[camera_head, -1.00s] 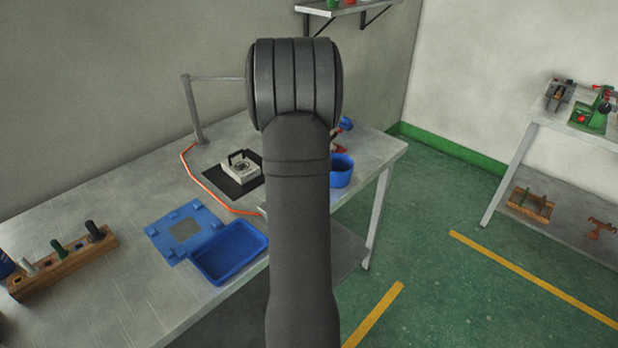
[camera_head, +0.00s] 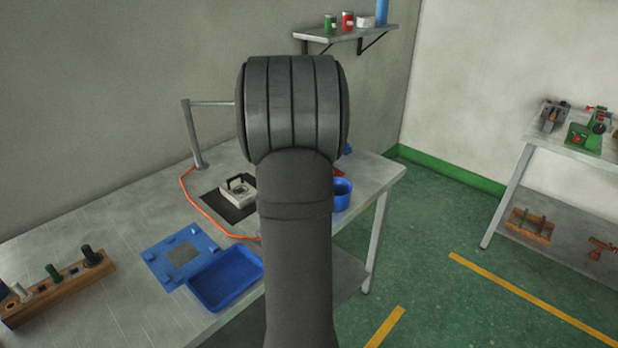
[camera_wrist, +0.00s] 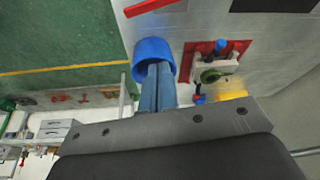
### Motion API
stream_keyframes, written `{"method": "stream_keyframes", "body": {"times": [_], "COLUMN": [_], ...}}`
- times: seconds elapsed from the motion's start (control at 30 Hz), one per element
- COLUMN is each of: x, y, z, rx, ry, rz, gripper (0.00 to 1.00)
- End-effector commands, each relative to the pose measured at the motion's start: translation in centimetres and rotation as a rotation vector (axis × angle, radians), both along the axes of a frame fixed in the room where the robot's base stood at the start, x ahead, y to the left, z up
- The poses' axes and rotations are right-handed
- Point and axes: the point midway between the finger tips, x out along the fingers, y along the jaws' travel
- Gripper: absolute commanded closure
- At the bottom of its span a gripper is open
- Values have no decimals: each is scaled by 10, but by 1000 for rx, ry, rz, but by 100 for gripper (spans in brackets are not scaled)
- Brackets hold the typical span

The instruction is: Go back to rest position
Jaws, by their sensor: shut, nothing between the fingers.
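My gripper (camera_wrist: 159,72) shows in the wrist view as two blue-grey fingers closed together, with nothing between them. In that picture the fingers overlap the round blue bin (camera_wrist: 152,48); I cannot tell the height between them. In the head view my own arm stands upright in the middle and hides the gripper. The blue bin (camera_head: 342,194) shows there just right of the arm, near the bench's right end.
The metal bench (camera_head: 110,225) carries a white mould (camera_head: 237,189) on a black mat, an open blue box (camera_head: 226,279) and a wooden tool rack (camera_head: 60,292). The wrist view shows a clamp device (camera_wrist: 212,68) on a red plate. A wall shelf (camera_head: 345,34) hangs behind.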

Motion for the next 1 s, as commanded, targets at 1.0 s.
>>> {"method": "stream_keyframes", "body": {"times": [1.0], "x": [23], "y": [-5], "z": [-67], "rx": [4], "ry": [54], "rz": [216], "gripper": [100]}}
